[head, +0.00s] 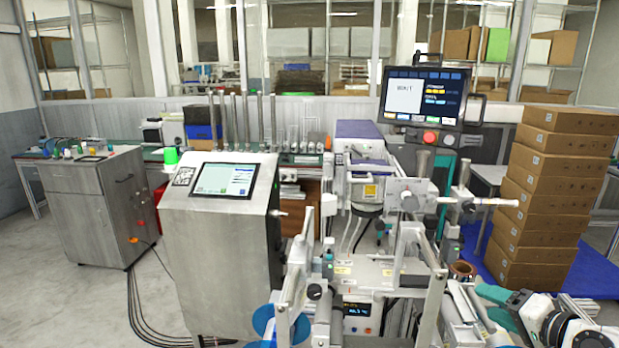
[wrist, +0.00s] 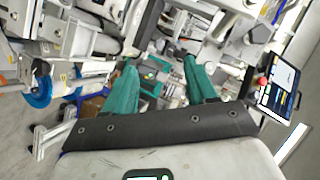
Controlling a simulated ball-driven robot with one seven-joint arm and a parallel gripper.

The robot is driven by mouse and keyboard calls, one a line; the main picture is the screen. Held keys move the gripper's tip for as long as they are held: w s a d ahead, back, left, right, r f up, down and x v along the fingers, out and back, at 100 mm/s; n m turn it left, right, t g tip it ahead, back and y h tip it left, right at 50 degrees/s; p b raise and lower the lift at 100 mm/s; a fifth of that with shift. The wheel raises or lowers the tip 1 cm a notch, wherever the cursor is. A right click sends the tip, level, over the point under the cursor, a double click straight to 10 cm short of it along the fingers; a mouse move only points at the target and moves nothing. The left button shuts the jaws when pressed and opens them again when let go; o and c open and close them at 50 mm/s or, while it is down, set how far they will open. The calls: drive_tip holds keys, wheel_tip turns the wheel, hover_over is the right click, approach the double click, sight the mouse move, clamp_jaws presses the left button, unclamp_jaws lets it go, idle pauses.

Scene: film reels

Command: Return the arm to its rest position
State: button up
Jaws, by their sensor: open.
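My gripper shows in the wrist view (wrist: 160,88), with two teal fingers spread apart and nothing between them. Past the fingers lie grey and white machine parts, seen tilted. In the head view, part of my arm (head: 560,322) enters at the bottom right, beside the film machine (head: 380,270). A blue reel (wrist: 38,88) shows at the left of the wrist view, and blue discs (head: 280,325) show low in the head view.
A steel cabinet with a screen (head: 222,240) stands left of the machine. A raised control panel (head: 422,98) is above it, also at the right of the wrist view (wrist: 278,88). Stacked cardboard boxes (head: 550,190) stand at the right. Cables (head: 140,310) cross the floor at left.

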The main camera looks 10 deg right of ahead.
drive_tip(key=s+a+f+n+g, duration=0.3)
drive_tip(key=s+a+f, duration=0.3)
drive_tip(key=f, duration=0.3)
drive_tip(key=s+a+f+n+g, duration=0.2)
drive_tip(key=s+a+f+g, duration=0.1)
drive_tip(key=s+a+f, duration=0.4)
drive_tip(key=s+a+f+n+g+h, duration=0.1)
drive_tip(key=s+f+n+g, duration=0.2)
drive_tip(key=s, duration=0.6)
drive_tip(key=s+a+f+n+g+h, duration=0.1)
drive_tip(key=s+f, duration=0.4)
drive_tip(key=s, duration=0.5)
drive_tip(key=a+n+g, duration=0.1)
drive_tip(key=g, duration=0.1)
drive_tip(key=shift+s+f+n+g, duration=0.2)
drive_tip(key=shift+n+g, duration=0.1)
drive_tip(key=shift+n, duration=0.1)
